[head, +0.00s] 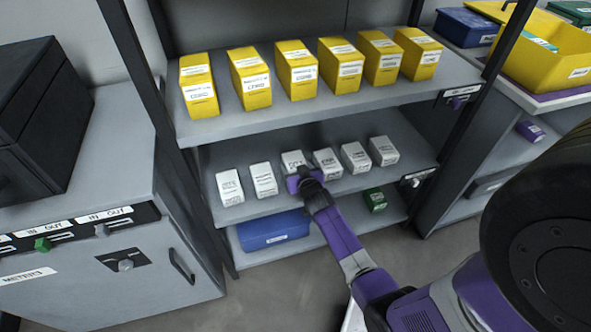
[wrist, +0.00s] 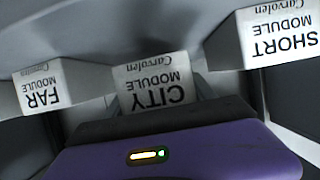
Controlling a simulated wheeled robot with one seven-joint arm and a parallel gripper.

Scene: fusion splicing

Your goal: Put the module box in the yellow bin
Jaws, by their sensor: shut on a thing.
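Several white module boxes stand in a row on the middle shelf. My gripper (head: 300,180) is at the third box from the left and is shut on it. In the wrist view this box (wrist: 155,82) reads "CITY MODULE" upside down, just beyond my purple gripper (wrist: 165,125). The fingertips are hidden there. A "FAR MODULE" box (wrist: 42,87) is at the left and a "SHORT MODULE" box (wrist: 275,38) at the right, both apart from it. The yellow bin (head: 548,62) stands on the bench at the upper right in the head view.
Several yellow boxes (head: 299,70) line the shelf above. A blue bin (head: 272,230) and a green box (head: 375,200) are on the lower shelf. A dark rack post (head: 505,45) stands between the shelves and the bench. A blue bin (head: 466,27) sits beside the yellow bin.

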